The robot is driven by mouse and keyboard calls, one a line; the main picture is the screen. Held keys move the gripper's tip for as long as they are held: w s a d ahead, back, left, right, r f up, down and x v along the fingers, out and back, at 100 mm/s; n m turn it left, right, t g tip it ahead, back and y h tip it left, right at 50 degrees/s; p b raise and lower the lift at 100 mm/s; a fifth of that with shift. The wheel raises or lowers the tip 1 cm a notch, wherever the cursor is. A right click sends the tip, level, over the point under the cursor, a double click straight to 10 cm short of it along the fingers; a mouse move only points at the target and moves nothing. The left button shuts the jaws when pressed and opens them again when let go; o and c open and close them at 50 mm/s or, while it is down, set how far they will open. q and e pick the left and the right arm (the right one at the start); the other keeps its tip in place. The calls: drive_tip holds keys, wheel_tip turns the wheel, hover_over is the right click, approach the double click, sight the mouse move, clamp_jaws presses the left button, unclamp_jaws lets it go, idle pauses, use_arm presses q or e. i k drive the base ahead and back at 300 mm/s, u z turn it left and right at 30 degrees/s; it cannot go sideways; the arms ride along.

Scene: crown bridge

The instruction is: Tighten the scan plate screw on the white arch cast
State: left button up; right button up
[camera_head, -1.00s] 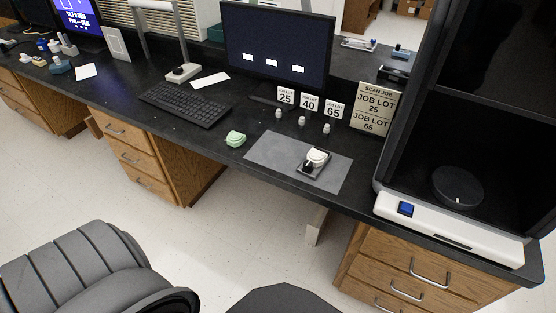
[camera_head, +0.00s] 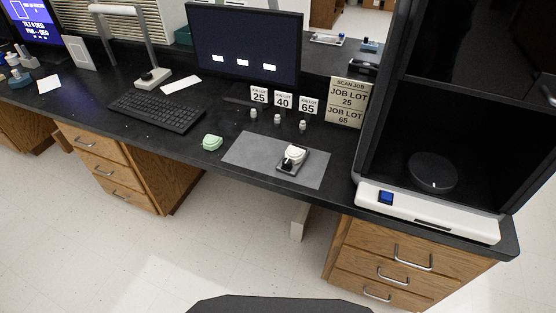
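The white arch cast (camera_head: 294,153) sits on a dark scan plate (camera_head: 301,165) on the grey mat (camera_head: 250,152) on the black bench. A small black knob-like part (camera_head: 287,164), perhaps the plate screw, shows at the cast's front left; its tightness cannot be told. A green cast (camera_head: 212,142) rests on the bench left of the mat. Neither of my grippers is in view.
A scanner cabinet with a round turntable (camera_head: 433,170) stands at the right. Small job lot signs 25, 40 and 65 (camera_head: 308,105) have small pale pieces before them. A larger scan job sign (camera_head: 347,102) reads 25 and 65. A keyboard (camera_head: 157,110) lies left.

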sight(287, 162)
drive_tip(key=u, duration=2.85)
drive_tip(key=k, duration=0.65)
drive_tip(key=z, duration=1.05)
